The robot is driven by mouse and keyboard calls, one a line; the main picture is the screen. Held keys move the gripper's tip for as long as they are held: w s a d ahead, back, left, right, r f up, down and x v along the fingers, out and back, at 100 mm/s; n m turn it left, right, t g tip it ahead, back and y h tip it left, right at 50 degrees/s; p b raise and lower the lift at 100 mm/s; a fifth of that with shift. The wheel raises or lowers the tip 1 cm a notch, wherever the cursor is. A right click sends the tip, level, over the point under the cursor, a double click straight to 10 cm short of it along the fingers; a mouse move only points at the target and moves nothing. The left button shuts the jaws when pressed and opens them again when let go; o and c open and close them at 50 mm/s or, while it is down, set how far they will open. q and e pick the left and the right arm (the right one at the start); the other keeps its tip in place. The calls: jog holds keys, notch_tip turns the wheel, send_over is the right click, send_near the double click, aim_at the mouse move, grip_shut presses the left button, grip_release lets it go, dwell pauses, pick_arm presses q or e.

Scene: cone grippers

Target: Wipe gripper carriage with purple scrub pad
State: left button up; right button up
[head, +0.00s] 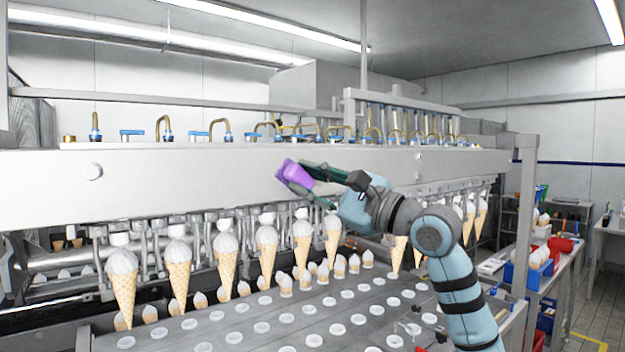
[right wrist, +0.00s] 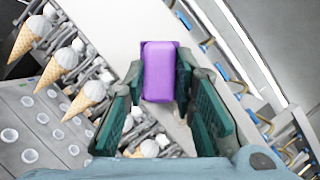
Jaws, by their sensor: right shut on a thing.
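The purple scrub pad (head: 294,174) is a small purple block in my right gripper (head: 312,185). The right gripper is shut on it, with the dark green fingers on either side. In the right wrist view the pad (right wrist: 160,72) sits between the fingertips of the gripper (right wrist: 160,90). The gripper carriage (head: 200,182) is a long light grey beam with a row of grippers hanging under it. My left gripper is not in view.
Several ice cream cones (head: 122,285) hang in a row below the beam. Under them is a grey conveyor plate (head: 335,318) with rows of round holes, some holding smaller cones. Brass hooks and blue fittings (head: 220,128) line the beam's top. A side table (head: 560,262) with bins stands at right.

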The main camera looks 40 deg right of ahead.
jog(key=shift+w, duration=0.35)
